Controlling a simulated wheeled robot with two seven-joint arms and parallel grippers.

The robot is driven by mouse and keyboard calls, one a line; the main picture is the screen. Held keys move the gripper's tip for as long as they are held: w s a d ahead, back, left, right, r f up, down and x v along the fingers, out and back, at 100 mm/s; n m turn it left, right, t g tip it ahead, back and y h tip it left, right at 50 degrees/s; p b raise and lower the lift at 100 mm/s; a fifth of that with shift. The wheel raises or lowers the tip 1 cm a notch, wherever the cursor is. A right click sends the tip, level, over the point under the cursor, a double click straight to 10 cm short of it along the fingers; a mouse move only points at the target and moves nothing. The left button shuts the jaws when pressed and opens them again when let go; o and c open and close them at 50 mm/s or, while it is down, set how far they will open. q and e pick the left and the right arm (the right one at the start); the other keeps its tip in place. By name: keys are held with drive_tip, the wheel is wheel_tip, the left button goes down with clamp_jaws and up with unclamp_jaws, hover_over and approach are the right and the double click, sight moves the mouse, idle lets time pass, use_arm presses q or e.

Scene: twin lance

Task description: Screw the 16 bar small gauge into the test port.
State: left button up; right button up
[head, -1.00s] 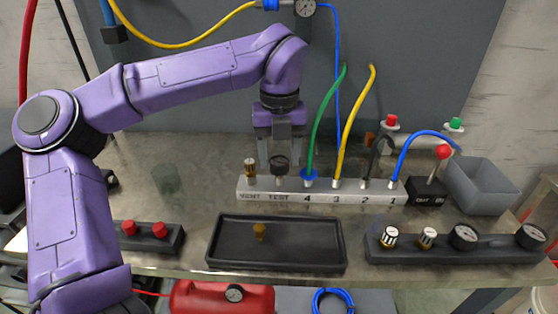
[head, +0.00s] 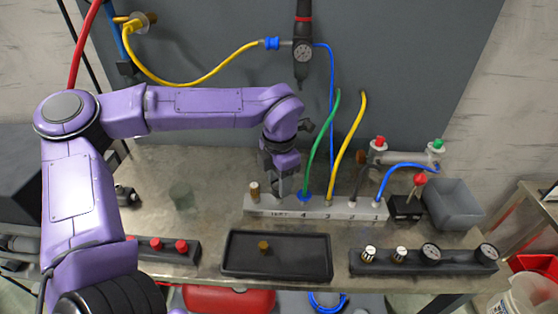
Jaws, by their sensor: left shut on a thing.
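The pale manifold block (head: 345,209) lies on the bench with a row of ports. The TEST label is on its front face near the left end, directly below my left gripper (head: 284,190). The left gripper points down and is shut on the small gauge, which its fingers hide almost wholly. The test port itself is also hidden, so I cannot tell how far the gauge is seated. The 16 bar marking cannot be read. My right gripper is not in view.
A brass-topped fitting (head: 254,191) stands just left of the gripper. Green (head: 320,140) and yellow (head: 346,140) hoses rise close to its right. A black tray (head: 240,268) and a rack with two gauges (head: 365,269) lie in front. A grey bin (head: 455,214) stands at right.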

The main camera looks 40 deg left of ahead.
use_arm(q)
drive_tip(key=m+p, duration=0.3)
drive_tip(key=p, duration=0.1)
drive_tip(key=m+p, duration=0.7)
drive_tip(key=p, duration=0.2)
drive_tip(key=shift+s+r+m, duration=0.1)
drive_tip(key=shift+r+m, duration=0.25)
drive_tip(key=shift+m, duration=0.05)
drive_tip(key=shift+f+m, duration=0.2)
drive_tip(key=shift+m, duration=0.3)
drive_tip(key=shift+f, duration=0.25)
drive_tip(key=o, duration=1.1)
drive_tip(key=shift+c, duration=0.2)
